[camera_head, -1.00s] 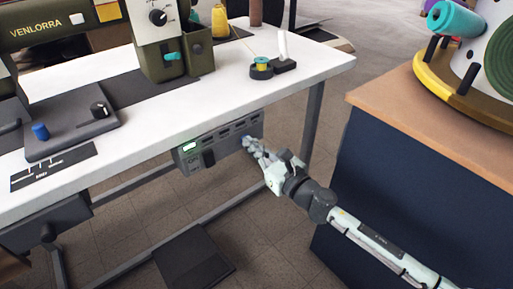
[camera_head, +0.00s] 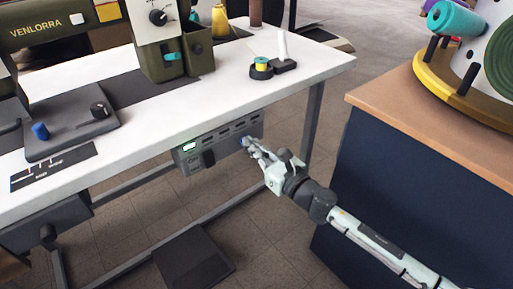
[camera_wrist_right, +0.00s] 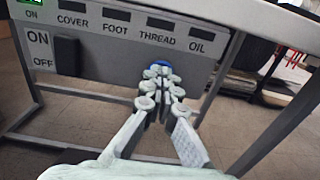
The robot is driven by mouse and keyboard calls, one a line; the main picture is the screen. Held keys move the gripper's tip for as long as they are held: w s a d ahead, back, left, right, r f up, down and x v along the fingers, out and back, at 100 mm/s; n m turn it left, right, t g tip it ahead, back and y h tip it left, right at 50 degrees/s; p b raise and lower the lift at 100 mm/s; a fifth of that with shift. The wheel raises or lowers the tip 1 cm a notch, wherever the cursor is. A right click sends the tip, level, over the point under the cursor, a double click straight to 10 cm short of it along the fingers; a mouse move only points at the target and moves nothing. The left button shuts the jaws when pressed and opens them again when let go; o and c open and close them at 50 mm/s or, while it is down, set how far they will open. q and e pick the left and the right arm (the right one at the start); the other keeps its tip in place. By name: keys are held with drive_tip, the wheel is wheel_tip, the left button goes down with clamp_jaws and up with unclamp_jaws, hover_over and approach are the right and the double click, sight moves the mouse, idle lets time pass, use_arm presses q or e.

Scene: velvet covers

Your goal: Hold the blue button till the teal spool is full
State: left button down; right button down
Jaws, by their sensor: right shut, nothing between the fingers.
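The blue button (camera_head: 246,141) is at the right end of the grey control box (camera_head: 190,162) under the white table. In the right wrist view the blue button (camera_wrist_right: 161,64) shows just beyond my fingertips, partly hidden by them. My right gripper (camera_head: 252,147) is shut and empty, its tips at the button; I cannot tell whether they touch it. The fingers also show in the right wrist view (camera_wrist_right: 157,78). A small teal spool with yellow thread (camera_head: 262,65) stands on a black holder on the table top. My left gripper is not in view.
A green sewing machine (camera_head: 165,45) and a pad with a blue knob (camera_head: 40,131) stand on the white table (camera_head: 220,95). A dark blue cabinet (camera_head: 400,190) with a wooden top is at the right. A black pedal (camera_head: 193,258) lies on the floor.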

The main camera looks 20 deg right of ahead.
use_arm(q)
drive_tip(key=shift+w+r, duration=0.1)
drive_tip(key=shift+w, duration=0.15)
use_arm(e)
drive_tip(key=shift+w+r, duration=0.2)
drive_tip(key=shift+r, duration=0.15)
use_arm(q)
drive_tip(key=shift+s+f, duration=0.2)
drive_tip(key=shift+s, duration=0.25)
use_arm(e)
drive_tip(key=shift+a, duration=0.1)
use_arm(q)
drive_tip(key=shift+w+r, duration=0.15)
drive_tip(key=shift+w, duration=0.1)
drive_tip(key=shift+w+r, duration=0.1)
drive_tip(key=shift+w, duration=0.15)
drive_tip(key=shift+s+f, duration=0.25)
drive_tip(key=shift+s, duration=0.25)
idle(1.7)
